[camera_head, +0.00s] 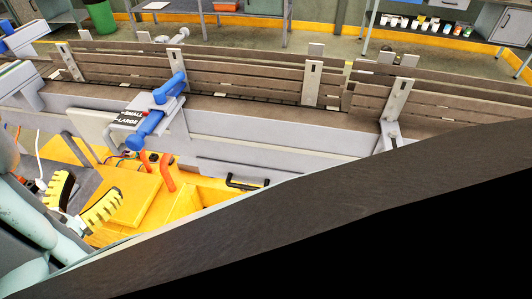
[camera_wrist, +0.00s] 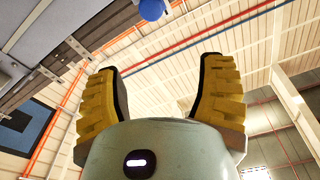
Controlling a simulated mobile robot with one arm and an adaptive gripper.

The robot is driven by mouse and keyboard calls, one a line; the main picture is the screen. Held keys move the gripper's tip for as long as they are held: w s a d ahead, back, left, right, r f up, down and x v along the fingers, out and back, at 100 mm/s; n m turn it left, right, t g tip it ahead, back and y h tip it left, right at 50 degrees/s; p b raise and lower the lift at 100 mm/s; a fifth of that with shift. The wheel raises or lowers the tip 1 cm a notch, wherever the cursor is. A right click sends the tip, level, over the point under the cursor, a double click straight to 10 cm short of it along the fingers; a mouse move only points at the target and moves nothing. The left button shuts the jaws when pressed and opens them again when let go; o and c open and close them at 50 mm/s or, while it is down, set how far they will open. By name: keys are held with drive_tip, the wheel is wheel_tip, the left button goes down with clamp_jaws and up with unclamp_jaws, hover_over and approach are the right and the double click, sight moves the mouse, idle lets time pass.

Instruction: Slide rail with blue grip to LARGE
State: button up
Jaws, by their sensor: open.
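The blue grip (camera_head: 150,127) is a fat blue bar on a bracket at the conveyor's near side in the head view. Its near end lies over the label plate (camera_head: 130,118) marked SMALL and LARGE, close to the LARGE line. The rail (camera_head: 235,78) is a row of brown slats along the conveyor. My gripper (camera_head: 90,198), with yellow ribbed fingers, is open and empty, lower left of the grip and apart from it. In the wrist view, a blue round end (camera_wrist: 152,9) shows at the top, beyond the open fingers.
A large dark surface (camera_head: 330,215) covers the lower right of the head view. Shelves stand behind.

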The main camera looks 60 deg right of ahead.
sight(133, 147)
drive_tip(key=shift+y, duration=0.4)
drive_tip(key=p+x, duration=0.1)
drive_tip(key=x, duration=0.3)
drive_tip(key=f+p+x, duration=0.1)
drive_tip(key=p+x, duration=0.1)
drive_tip(key=x, duration=0.3)
drive_tip(key=f+p+x, duration=0.1)
drive_tip(key=p+x, duration=0.1)
drive_tip(key=x, duration=0.3)
drive_tip(key=shift+w+d+f, duration=0.1)
drive_tip(key=shift+w+f, duration=0.05)
drive_tip(key=shift+f, duration=0.05)
drive_tip(key=shift+w+d+f, duration=0.1)
drive_tip(key=shift+w+d, duration=0.1)
drive_tip(key=shift+d, duration=0.4)
drive_tip(key=shift+o, duration=0.3)
